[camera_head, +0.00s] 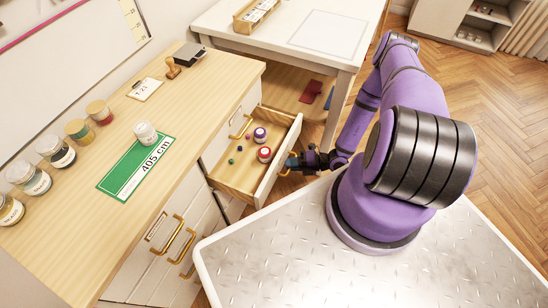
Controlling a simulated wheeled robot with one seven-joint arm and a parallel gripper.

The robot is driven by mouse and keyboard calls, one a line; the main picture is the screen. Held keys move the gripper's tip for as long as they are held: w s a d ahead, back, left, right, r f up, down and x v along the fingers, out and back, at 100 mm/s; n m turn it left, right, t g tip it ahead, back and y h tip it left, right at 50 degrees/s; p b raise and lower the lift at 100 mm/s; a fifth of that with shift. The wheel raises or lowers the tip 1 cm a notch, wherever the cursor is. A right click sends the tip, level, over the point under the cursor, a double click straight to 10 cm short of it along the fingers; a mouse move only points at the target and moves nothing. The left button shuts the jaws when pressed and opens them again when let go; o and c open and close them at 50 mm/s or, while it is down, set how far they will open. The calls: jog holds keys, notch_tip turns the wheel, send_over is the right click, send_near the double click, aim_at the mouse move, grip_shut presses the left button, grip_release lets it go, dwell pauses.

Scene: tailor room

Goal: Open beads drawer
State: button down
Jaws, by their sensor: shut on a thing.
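One drawer (233,178) of the wooden-topped cabinet stands pulled out, with its inside in view. It holds a few small purple, red and green pieces that look like beads or spools (264,154). My gripper (292,164) is at the drawer's front panel, on its outer right side. It is shut on the drawer's handle (283,173), of which only a little gold shows. The fingertips are small in view and partly hidden by the dark wrist.
Lower doors with gold handles (174,235) are shut. A white table (300,40) stands behind. Floor at right is clear.

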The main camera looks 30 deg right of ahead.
jog(key=s+d, duration=0.4)
jog(key=s, duration=0.2)
jog(key=shift+d, duration=0.25)
jog(key=shift+s, duration=0.1)
jog(key=c, duration=1.2)
grip_release()
jog(key=v, duration=1)
jog(key=shift+s+d, duration=0.2)
jog(key=shift+d, duration=0.15)
jog(key=shift+r, duration=0.15)
